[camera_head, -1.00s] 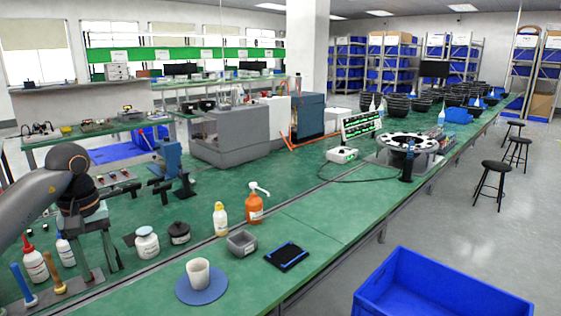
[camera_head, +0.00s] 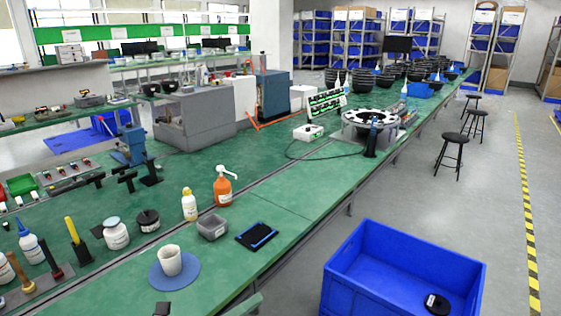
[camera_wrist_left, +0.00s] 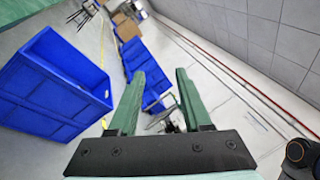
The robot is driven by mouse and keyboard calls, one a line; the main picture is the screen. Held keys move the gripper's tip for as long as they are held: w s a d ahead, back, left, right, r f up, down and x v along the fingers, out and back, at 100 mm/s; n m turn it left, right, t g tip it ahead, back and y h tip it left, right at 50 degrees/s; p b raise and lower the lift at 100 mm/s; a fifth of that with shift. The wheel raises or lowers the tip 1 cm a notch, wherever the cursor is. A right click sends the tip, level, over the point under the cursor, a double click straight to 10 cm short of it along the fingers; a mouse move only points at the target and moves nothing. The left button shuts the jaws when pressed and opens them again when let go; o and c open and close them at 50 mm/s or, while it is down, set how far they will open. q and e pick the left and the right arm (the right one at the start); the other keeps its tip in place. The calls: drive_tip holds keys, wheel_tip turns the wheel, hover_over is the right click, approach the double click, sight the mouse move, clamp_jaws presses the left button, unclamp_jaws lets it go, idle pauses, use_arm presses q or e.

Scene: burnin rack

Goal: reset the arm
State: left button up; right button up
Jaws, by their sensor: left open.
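My left gripper (camera_wrist_left: 157,76) shows its two green fingers in the left wrist view, spread apart with nothing between them. Floor and distant blue bins lie beyond the fingertips. In the head view only a small green part of my left gripper (camera_head: 243,304) shows at the bottom edge, by the front edge of the green bench (camera_head: 285,222); the rest is cut off. My right gripper is in neither view.
A blue crate (camera_head: 350,298) with a dark round part (camera_head: 437,303) inside stands right of the bench; it also shows in the wrist view (camera_wrist_left: 52,95). A white cup (camera_head: 170,261), grey bin (camera_head: 212,227), tablet (camera_head: 257,235) and orange bottle (camera_head: 223,188) stand on the bench.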

use_arm(q)
drive_tip(key=s+a+f+n+y, duration=0.3)
drive_tip(key=s+f+n+y, duration=0.2)
drive_tip(key=f+n, duration=0.3)
drive_tip(key=s+a+f+n+g+y+p, duration=0.1)
drive_tip(key=s+a+f+n+y, duration=0.3)
drive_tip(key=f+n, duration=0.4)
drive_tip(key=s+a+f+n+y, duration=0.3)
drive_tip(key=s+f+n+y, duration=0.2)
drive_tip(key=n, duration=1.1)
drive_tip(key=s+f, duration=0.2)
drive_tip(key=s, duration=0.1)
drive_tip(key=shift+a+f+y, duration=0.3)
drive_tip(key=shift+f+y, duration=0.1)
drive_tip(key=shift+s, duration=0.1)
